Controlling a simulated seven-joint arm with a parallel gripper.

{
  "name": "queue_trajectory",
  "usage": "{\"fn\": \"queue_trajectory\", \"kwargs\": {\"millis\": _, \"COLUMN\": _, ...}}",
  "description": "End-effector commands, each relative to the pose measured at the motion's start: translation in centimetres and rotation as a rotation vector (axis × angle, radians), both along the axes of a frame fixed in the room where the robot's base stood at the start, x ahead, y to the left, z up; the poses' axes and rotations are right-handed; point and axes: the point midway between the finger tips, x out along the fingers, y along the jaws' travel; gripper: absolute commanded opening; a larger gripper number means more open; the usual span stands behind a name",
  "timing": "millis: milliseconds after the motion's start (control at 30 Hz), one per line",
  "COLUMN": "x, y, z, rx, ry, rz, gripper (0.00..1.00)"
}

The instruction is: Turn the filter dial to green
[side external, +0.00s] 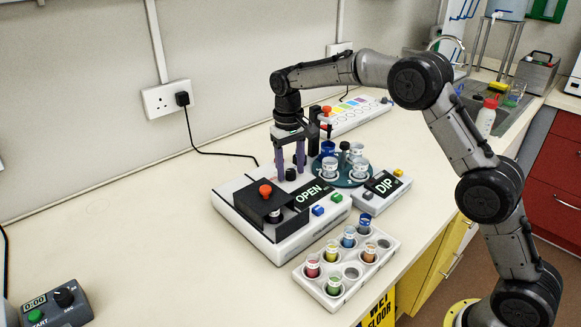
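My gripper (291,166) points down over the back of the white instrument (235,222) that shows "OPEN". Its two purple fingers are apart, with nothing visibly clamped between them. A small black knob (291,174) stands just below and between the fingertips; I cannot tell if they touch it. This knob may be the filter dial, but no colour marks or pointer can be made out on it. A long white panel (345,118) with a row of coloured patches lies behind, partly hidden by my arm.
The instrument has a black cover with an orange knob (265,190). A white rack (340,297) of coloured vials is in front.

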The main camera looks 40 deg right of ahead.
Motion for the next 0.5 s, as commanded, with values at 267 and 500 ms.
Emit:
{"fn": "queue_trajectory", "kwargs": {"millis": 267, "x": 0.01, "y": 0.0, "z": 0.03, "rx": 0.0, "ry": 0.0, "rz": 0.0, "gripper": 0.04}}
{"fn": "queue_trajectory", "kwargs": {"millis": 500, "x": 0.01, "y": -0.01, "z": 0.05, "rx": 0.0, "ry": 0.0, "rz": -0.002, "gripper": 0.0}}
